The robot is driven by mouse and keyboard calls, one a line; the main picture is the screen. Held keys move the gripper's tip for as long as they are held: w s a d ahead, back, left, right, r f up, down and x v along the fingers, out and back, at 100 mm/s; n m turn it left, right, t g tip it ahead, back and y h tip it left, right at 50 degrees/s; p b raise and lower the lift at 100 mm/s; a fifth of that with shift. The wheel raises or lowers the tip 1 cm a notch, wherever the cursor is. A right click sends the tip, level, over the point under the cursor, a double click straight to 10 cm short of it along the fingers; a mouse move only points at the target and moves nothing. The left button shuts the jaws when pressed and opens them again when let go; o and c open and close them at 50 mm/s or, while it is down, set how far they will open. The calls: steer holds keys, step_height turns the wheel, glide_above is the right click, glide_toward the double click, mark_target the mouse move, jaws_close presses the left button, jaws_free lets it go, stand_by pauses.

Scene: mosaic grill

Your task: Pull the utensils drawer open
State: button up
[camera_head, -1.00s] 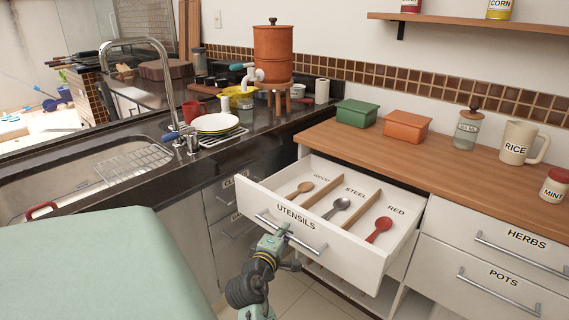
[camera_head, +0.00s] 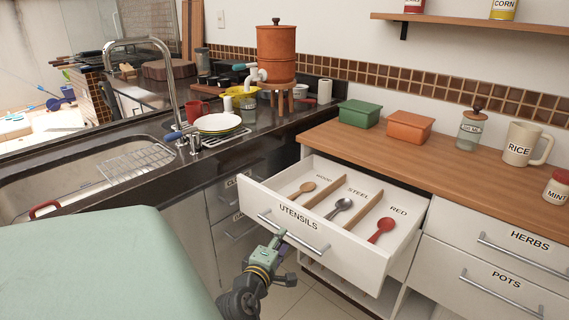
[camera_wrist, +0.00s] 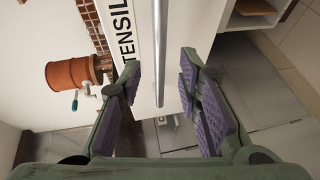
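The utensils drawer (camera_head: 297,222) stands pulled out from the counter, its white front labelled UTENSILS. Inside lie a wooden spoon (camera_head: 301,190), a steel spoon (camera_head: 340,208) and a red spoon (camera_head: 381,230), in compartments split by wooden dividers. The drawer's metal bar handle (camera_head: 292,232) runs across its front; in the wrist view the handle (camera_wrist: 160,60) passes between my finger pads. My gripper (camera_wrist: 160,82) is open, its fingers apart on both sides of the bar and not closed on it. In the head view my gripper (camera_head: 279,238) is just in front of the handle.
The closed herbs drawer (camera_head: 497,245) and pots drawer (camera_head: 485,285) are to the right. The wooden counter (camera_head: 430,160) above holds green and orange boxes and jars. A sink is at the left. Tiled floor lies below the open drawer.

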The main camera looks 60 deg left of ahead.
steer(key=v, duration=0.6)
steer(key=shift+s+d, duration=0.25)
steer(key=shift+r, duration=0.15)
